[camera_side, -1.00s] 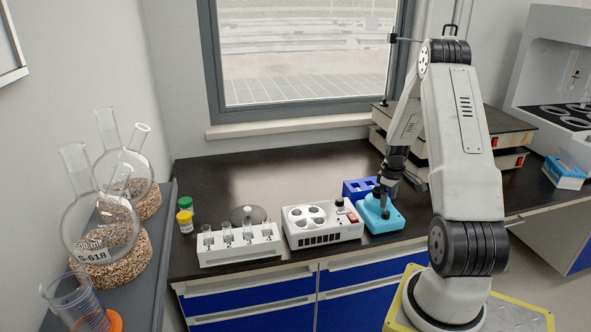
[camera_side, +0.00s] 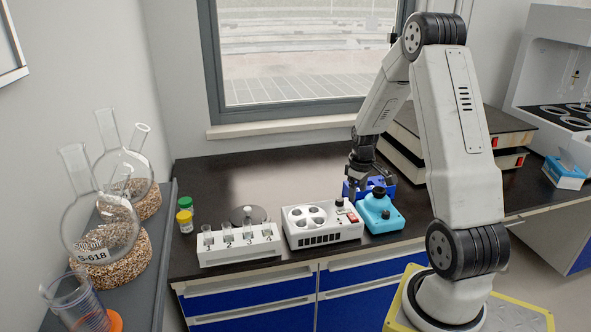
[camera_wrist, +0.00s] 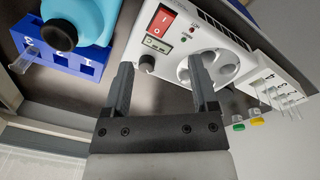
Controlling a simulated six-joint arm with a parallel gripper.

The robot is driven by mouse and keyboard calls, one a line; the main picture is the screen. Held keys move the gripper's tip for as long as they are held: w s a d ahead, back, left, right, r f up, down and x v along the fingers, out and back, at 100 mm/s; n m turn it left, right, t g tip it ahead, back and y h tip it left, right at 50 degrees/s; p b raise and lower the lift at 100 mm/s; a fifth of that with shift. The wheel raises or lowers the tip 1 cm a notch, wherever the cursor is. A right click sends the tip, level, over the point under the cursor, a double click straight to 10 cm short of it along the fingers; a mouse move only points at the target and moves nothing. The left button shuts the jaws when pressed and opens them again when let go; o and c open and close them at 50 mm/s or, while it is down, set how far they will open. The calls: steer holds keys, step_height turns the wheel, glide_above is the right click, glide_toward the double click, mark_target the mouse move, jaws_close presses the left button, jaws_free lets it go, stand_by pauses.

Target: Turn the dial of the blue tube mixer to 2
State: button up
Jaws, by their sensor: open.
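The blue tube mixer (camera_side: 385,218), light blue with a dark round top, stands on the black bench right of a white device. It also shows at the upper left of the wrist view (camera_wrist: 97,14), cut off by the edge. I cannot make out a numbered dial on it. My gripper (camera_side: 351,196) is open and empty, left of the mixer, at the right end of the white device (camera_side: 323,234). In the wrist view my fingers (camera_wrist: 160,68) are apart over the white device, with its dark knob (camera_wrist: 147,63) between them in the picture.
The white device has round wells and a red switch (camera_wrist: 163,20). A dark blue rack (camera_side: 386,188) stands behind the mixer. A white tube holder (camera_side: 238,248) and yellow- and green-capped bottles (camera_side: 185,220) are to the left. The bench's back left is clear.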

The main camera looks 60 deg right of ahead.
steer(key=w+a+r, duration=0.1)
steer(key=w+a, duration=0.1)
steer(key=a, duration=0.6)
steer(key=w+a+r+t, duration=0.1)
steer(key=w+a+r, duration=0.1)
steer(key=a, duration=0.5)
steer(key=shift+w+a+r+n, duration=0.2)
steer(key=shift+w+a+n, duration=0.2)
steer(key=s+a+r, duration=0.1)
steer(key=s+a, duration=0.1)
steer(key=a, duration=0.6)
steer(key=s+a+n+t+y, duration=0.1)
steer(key=s+a, duration=0.1)
steer(key=a, duration=0.6)
steer(key=shift+s+a+r, duration=0.15)
steer(key=shift+a+r, duration=0.05)
steer(key=shift+r, duration=0.2)
